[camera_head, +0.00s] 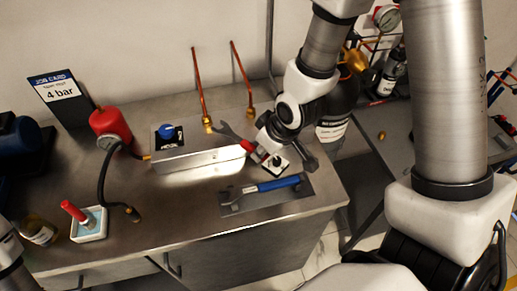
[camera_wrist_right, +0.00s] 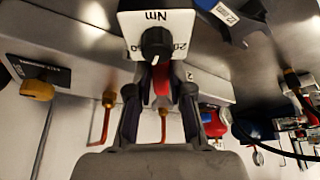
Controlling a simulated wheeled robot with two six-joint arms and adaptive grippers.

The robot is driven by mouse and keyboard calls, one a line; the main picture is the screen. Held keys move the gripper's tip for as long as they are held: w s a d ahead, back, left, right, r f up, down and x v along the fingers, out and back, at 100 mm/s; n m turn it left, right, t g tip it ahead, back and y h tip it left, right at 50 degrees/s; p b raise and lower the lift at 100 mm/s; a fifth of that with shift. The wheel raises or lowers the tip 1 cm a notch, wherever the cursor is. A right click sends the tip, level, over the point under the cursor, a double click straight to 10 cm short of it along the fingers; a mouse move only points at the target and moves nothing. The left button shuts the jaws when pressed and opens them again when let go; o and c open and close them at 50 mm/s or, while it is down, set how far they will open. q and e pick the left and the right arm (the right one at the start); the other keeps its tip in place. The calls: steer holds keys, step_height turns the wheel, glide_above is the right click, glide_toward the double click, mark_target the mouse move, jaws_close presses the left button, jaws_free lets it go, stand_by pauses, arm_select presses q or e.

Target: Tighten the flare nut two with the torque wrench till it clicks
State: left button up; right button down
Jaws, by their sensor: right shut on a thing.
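My right gripper (camera_head: 272,150) is shut on the torque wrench's red handle (camera_head: 250,148), above the bench's right part. The wrench's grey open jaw (camera_head: 226,130) points left, beside the brass flare nut (camera_head: 207,122) on the left copper pipe; I cannot tell whether they touch. Another brass nut (camera_head: 249,112) is on the right pipe. In the right wrist view the fingers (camera_wrist_right: 160,88) close around the red handle (camera_wrist_right: 161,78), below a white "Nm" dial block (camera_wrist_right: 157,28) with a black knob. A "2" label is near the handle; which nut it marks is unclear. My left gripper is out of view.
A blue-handled tool (camera_head: 278,184) lies on a dark mat in front. A red cylinder (camera_head: 110,122) with a gauge and hose stands left. A dark bottle (camera_head: 338,100) stands right.

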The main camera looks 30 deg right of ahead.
steer(key=shift+r+p, duration=2.3)
steer(key=shift+p, duration=0.05)
